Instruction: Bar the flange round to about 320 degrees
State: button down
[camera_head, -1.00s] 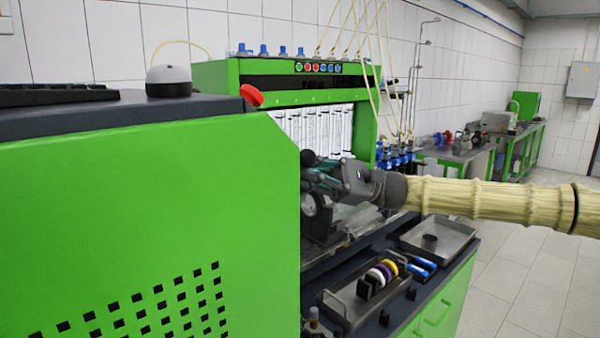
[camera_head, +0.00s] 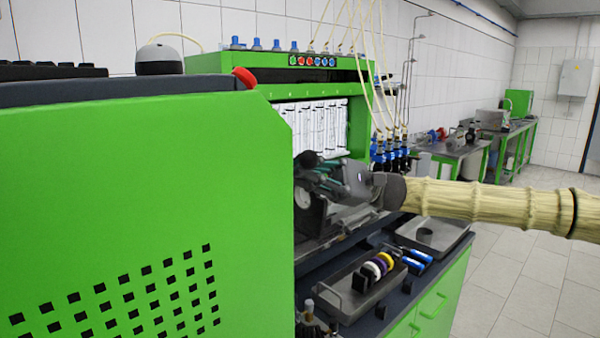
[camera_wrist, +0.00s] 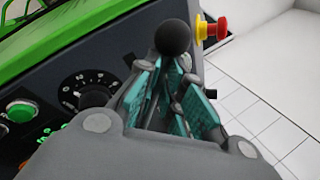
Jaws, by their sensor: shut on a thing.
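My gripper (camera_head: 318,174) reaches in from the right, over the dark bench behind the green cabinet's edge. In the wrist view my gripper (camera_wrist: 173,62) has its teal fingers drawn together at the tips on a black ball knob (camera_wrist: 173,37). The knob's stem and what it joins are hidden by the fingers. In the head view a dark round part with a pale face (camera_head: 302,198), seemingly the flange, shows just below my gripper. It is partly cut off by the green cabinet, and I cannot read an angle on it.
A green cabinet (camera_head: 140,190) fills the left foreground. The wrist view shows a panel dial (camera_wrist: 88,92), a green button (camera_wrist: 21,110) and a red emergency stop (camera_wrist: 214,27).

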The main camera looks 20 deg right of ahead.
jog(key=shift+s+d+f+n+b, duration=0.15)
jog(key=shift+s+f+n+b, duration=0.2)
jog(key=shift+f+b, duration=0.3)
jog(key=shift+s+d+f+n+b, duration=0.15)
jog(key=shift+s+f+n+b, duration=0.2)
jog(key=shift+f+b, duration=0.3)
jog(key=shift+s+r+g, duration=0.1)
jog(key=shift+g, duration=0.3)
jog(key=shift+s+d+f+n+b, duration=0.1)
jog(key=shift+s+f+n+b, duration=0.25)
jog(key=shift+f+b, duration=0.35)
jog(key=shift+s+d+f+n+b, duration=0.1)
jog(key=shift+s+f+n+b, duration=0.2)
jog(key=shift+f+b, duration=0.35)
jog(key=shift+r, duration=0.2)
jog(key=shift+f, duration=0.1)
jog(key=shift+s+d+f+n+g+y+b, duration=0.15)
jog(key=shift+s+f+n+g+b, duration=0.15)
jog(key=shift+f+b, duration=0.45)
jog(key=shift+s+d+f+n+g+y+b, duration=0.15)
jog(key=shift+s+f+n+g+b, duration=0.25)
jog(key=shift+b, duration=0.45)
jog(key=shift+w+a+f, duration=0.1)
jog(key=shift+s+d+f+n+g+b, duration=0.15)
jog(key=shift+s+f+n+b, duration=0.15)
jog(key=shift+f+b, duration=0.4)
jog(key=shift+s+d+f+n+g+b, duration=0.15)
jog(key=shift+f+n+b, duration=0.1)
jog(key=shift+f+b, duration=0.45)
